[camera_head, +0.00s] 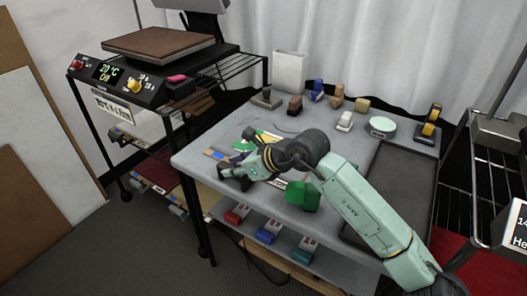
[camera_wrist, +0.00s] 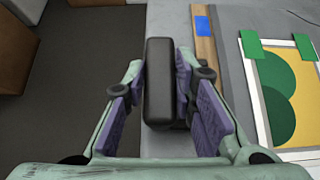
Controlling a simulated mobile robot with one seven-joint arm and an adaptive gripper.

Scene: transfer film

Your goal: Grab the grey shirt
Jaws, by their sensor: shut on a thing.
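My gripper (camera_head: 234,174) is low over the left part of the grey table (camera_head: 205,146), near its front left edge. In the wrist view my gripper (camera_wrist: 165,98) has its purple-padded fingers on both sides of a dark, rounded block (camera_wrist: 159,70) and is shut on it. The block stands out towards the camera. Its lower part is hidden by the fingers, and I cannot tell what it is.
A green and yellow print (camera_wrist: 285,92) lies right of the gripper. A green block (camera_head: 303,195) is at the table's front edge. A dark tray (camera_head: 395,170) lies right. Small tools line the back. A press with a brown plate (camera_head: 158,41) stands on the left rack.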

